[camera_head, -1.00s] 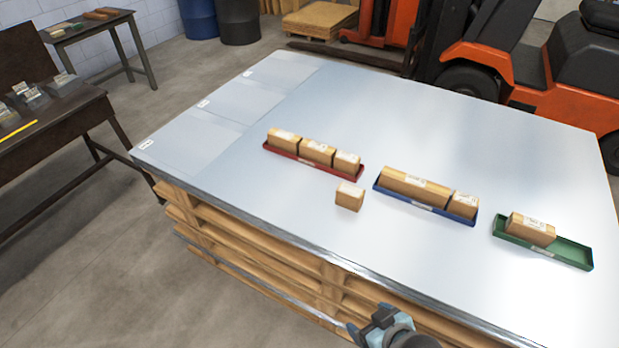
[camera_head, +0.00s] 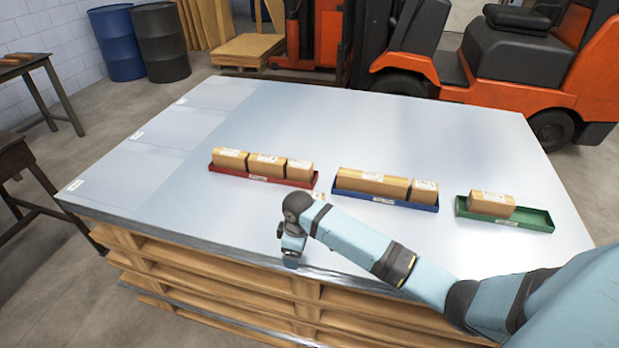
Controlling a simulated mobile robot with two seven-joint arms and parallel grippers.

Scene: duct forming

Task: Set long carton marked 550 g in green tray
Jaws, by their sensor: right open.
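The green tray (camera_head: 530,217) is at the right of the metal-topped table. A brown carton (camera_head: 491,203) lies in its left part, and its right part is empty. The longest carton (camera_head: 373,182) lies in the blue tray (camera_head: 400,204), left of a short carton (camera_head: 423,191). The label print is too small to read, so I cannot tell which carton is marked 550 g. My right gripper (camera_head: 291,259) is open and points down at the table's front edge, in front of and apart from the trays. My left gripper is out of view.
A red tray (camera_head: 262,178) holds three cartons (camera_head: 266,165). The table's left part (camera_head: 150,150) is clear. An orange forklift (camera_head: 400,75) stands behind the table.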

